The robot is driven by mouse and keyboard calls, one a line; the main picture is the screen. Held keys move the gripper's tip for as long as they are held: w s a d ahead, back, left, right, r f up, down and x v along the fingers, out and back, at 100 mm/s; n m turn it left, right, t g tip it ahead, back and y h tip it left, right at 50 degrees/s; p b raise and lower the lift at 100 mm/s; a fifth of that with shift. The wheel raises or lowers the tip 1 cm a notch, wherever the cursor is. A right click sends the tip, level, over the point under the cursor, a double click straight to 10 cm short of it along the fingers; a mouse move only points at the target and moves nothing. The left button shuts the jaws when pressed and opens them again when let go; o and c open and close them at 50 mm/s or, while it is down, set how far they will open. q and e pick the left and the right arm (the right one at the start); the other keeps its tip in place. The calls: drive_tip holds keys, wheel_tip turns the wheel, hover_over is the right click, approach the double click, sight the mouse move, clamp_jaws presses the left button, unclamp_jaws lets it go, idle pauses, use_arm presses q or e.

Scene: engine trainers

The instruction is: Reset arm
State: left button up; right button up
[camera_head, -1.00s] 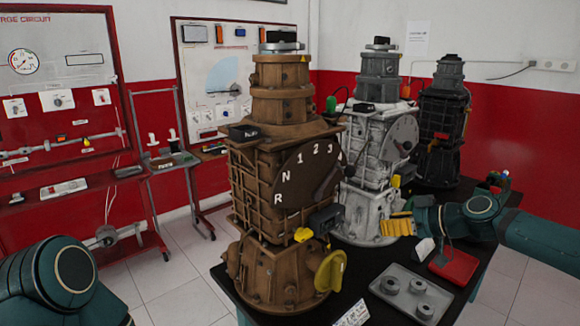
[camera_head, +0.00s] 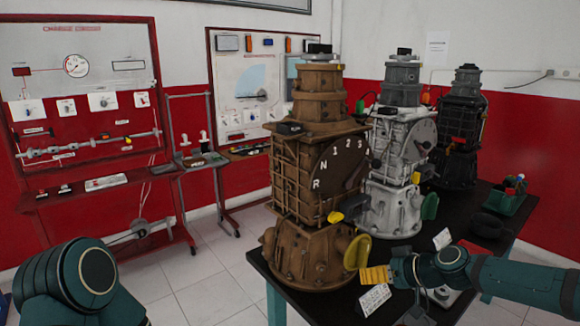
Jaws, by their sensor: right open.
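My right arm comes in from the right over the table. Its gripper (camera_head: 376,275) has yellow fingers and is open, with nothing seen in it. It is just right of and below the yellow knob (camera_head: 357,252) on the base of the brown engine trainer (camera_head: 300,250), above a white label card (camera_head: 375,299). I cannot tell whether fingers and knob touch. Of my left arm only a teal link shows at the bottom left; its gripper is out of view.
A white trainer (camera_head: 396,210) and a black trainer (camera_head: 457,165) stand behind the brown one on the black table (camera_head: 440,212). A green box (camera_head: 505,198) sits at the table's right. A tray is mostly hidden under my right arm. Red-framed panels (camera_head: 85,60) line the wall.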

drive_tip(key=s+a+f+m+g+h, duration=0.1)
drive_tip(key=s+a+f+m+g, duration=0.1)
drive_tip(key=s+a+f, duration=0.5)
drive_tip(key=s+a+f+m+g+h, duration=0.1)
drive_tip(key=s+a+f, duration=0.25)
drive_tip(key=f, duration=0.65)
drive_tip(key=s+f+m+g+h, duration=0.1)
drive_tip(key=s+f, duration=0.4)
drive_tip(key=s, duration=0.3)
drive_tip(key=s+f+m+g+h, duration=0.1)
drive_tip(key=s+f+m+h, duration=0.1)
drive_tip(key=s+f, duration=0.3)
drive_tip(key=s, duration=0.3)
drive_tip(key=shift+d+f+m, duration=0.2)
drive_tip(key=shift+d+m, duration=0.05)
drive_tip(key=shift+m, duration=0.05)
